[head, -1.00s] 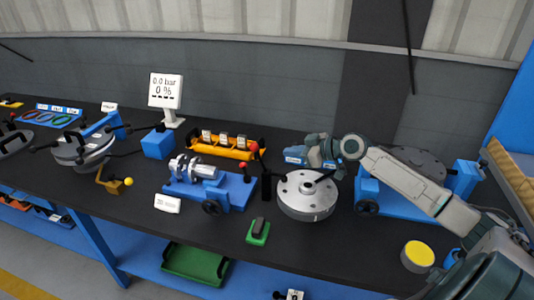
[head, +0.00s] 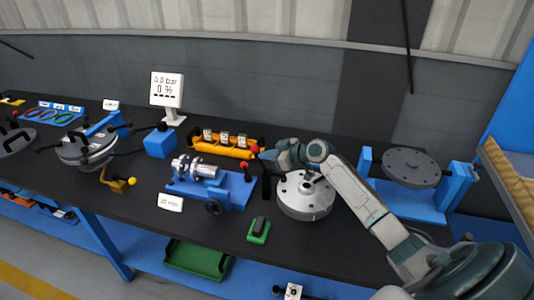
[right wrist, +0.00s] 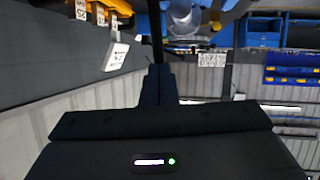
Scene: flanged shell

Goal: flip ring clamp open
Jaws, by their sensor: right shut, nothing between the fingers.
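A silver ringed piece (head: 196,168), perhaps the ring clamp, sits on a blue base (head: 232,190) with a black handwheel. My left gripper is out of view.
A yellow rack (head: 222,147) and a gauge display (head: 166,90) reading 0.0 bar, 0 % stand behind. A grey disc (head: 410,166) in a blue stand is at right. A green block (head: 258,230) lies in front. The bench's front middle is fairly clear.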

